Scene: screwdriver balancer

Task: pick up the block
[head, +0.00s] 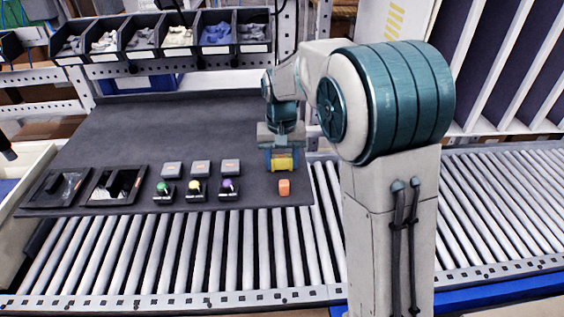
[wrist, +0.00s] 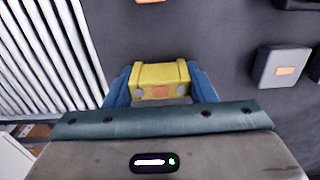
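A yellow block (wrist: 160,74) with an orange square and grey spots on its face sits between the blue fingers of my gripper (wrist: 160,88) in the wrist view. The fingers appear to touch both its sides. In the head view, my gripper (head: 281,160) points down over the dark mat with the yellow block (head: 282,164) between its fingers. I cannot tell whether the block rests on the mat or is just above it. A small orange block (head: 284,187) lies on the mat in front of it, and its edge shows at the top of the wrist view (wrist: 150,1).
Left of my gripper are grey square pieces (head: 201,167), small holders with coloured knobs (head: 195,188) and two black trays (head: 115,186). Parts bins (head: 180,36) stand at the back. The mat's back left is clear.

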